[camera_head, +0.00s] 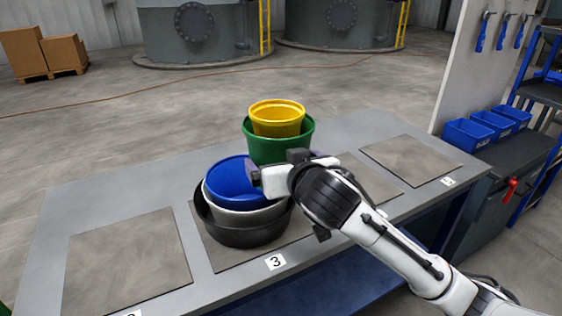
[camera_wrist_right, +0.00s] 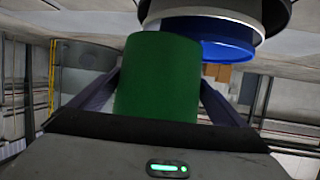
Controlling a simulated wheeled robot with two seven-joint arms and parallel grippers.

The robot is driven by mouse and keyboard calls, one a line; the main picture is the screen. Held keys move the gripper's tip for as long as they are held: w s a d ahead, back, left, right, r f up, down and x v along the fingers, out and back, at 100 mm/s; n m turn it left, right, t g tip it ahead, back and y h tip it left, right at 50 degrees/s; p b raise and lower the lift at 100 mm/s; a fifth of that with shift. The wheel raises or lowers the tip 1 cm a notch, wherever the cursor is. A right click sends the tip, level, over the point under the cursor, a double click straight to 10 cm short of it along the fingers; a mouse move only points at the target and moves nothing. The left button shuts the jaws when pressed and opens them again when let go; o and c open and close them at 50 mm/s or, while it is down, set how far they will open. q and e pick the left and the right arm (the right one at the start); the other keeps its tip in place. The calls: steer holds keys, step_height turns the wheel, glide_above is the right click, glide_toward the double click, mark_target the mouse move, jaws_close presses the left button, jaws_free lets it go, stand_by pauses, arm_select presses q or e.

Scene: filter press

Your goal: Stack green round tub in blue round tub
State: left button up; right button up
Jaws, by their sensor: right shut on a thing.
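The green round tub (camera_head: 275,150) has the yellow tub (camera_head: 277,117) sitting inside it, with the yellow rim above the green one. The blue round tub (camera_head: 230,181) sits inside a white tub (camera_head: 243,216), which sits in a wide black tub (camera_head: 235,237) on the mat marked 3. My right gripper (camera_head: 289,164) is shut on the green tub, which also fills the space between the fingers in the right wrist view (camera_wrist_right: 158,80). The green tub is behind and right of the blue tub; its lower part is hidden by my gripper. My left gripper is not in view.
The grey table (camera_head: 110,186) has an empty mat (camera_head: 130,260) at the left and another (camera_head: 410,160) at the far right. A mat right of my gripper is partly hidden by my arm. Blue bins (camera_head: 470,133) stand on a side bench at right.

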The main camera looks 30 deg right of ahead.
steer(key=shift+r, duration=0.15)
steer(key=o, duration=1)
steer(key=shift+f, duration=0.25)
steer(key=shift+r, duration=0.2)
steer(key=p+v, duration=0.7)
steer(key=v, duration=0.5)
steer(key=s+a+f+n+g+y, duration=0.1)
steer(key=a+f+n+g+y, duration=0.1)
steer(key=f, duration=0.7)
steer(key=s+a+f+n+g+y, duration=0.1)
steer(key=s+a+f, duration=0.1)
steer(key=f, duration=0.7)
steer(key=s+f, duration=0.5)
steer(key=f, duration=0.1)
steer(key=s+a+f+g+y, duration=0.1)
steer(key=s+f, duration=0.4)
steer(key=f, duration=0.1)
steer(key=s+a+f+g, duration=0.1)
steer(key=s+f, duration=0.4)
steer(key=f, duration=0.1)
steer(key=shift+a+f+n+y, duration=0.15)
steer(key=shift+n+y, duration=0.15)
steer(key=shift+n, duration=0.1)
